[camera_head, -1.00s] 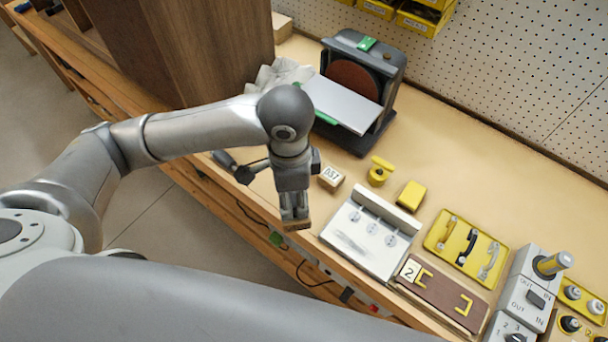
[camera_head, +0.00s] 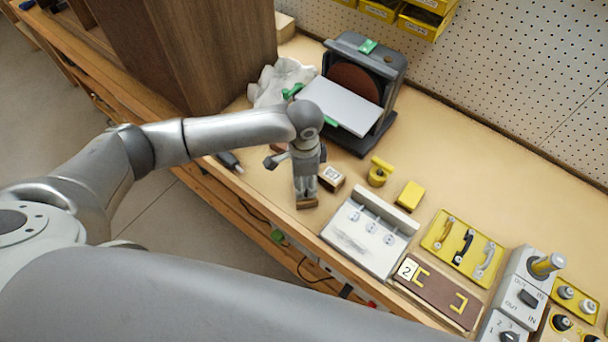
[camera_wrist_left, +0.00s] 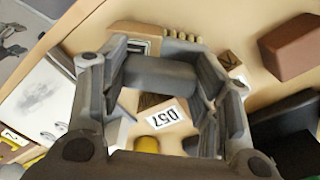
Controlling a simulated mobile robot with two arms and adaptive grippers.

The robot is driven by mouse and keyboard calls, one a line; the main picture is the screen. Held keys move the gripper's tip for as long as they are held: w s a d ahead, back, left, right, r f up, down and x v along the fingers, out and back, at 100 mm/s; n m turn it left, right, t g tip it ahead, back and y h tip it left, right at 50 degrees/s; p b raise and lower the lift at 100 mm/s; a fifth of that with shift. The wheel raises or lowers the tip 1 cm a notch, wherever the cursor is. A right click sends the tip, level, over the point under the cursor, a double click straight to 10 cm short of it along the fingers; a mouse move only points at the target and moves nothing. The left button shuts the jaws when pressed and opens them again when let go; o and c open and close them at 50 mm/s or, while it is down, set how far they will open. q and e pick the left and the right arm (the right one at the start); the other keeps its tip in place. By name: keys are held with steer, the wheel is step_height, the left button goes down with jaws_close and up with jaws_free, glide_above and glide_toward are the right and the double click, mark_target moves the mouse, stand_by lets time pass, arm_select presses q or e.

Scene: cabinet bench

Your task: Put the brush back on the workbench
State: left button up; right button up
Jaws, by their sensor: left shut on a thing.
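My left gripper (camera_head: 306,198) points down over the front part of the workbench (camera_head: 470,160), left of the white plate with hooks. It is shut on the brush (camera_head: 307,204), whose small brown end shows below the fingertips. The fingers hide most of the brush. In the left wrist view, a row of tan bristle tufts (camera_wrist_left: 185,35) shows beyond the fingers. I cannot tell whether the brush touches the bench top. My right gripper is not in view.
A block marked D57 (camera_head: 332,178) stands close right of the gripper. The white hook plate (camera_head: 365,240) lies to the right. A disc sander (camera_head: 365,90) and a crumpled cloth (camera_head: 280,80) are behind. A dark-handled tool (camera_head: 230,161) lies left, near the front edge.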

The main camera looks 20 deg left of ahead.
arm_select(q)
steer(key=o, duration=0.9)
steer(key=shift+f, duration=0.1)
step_height(320, 180, up, 12)
steer(key=shift+r+b, duration=0.1)
steer(key=shift+b, duration=0.9)
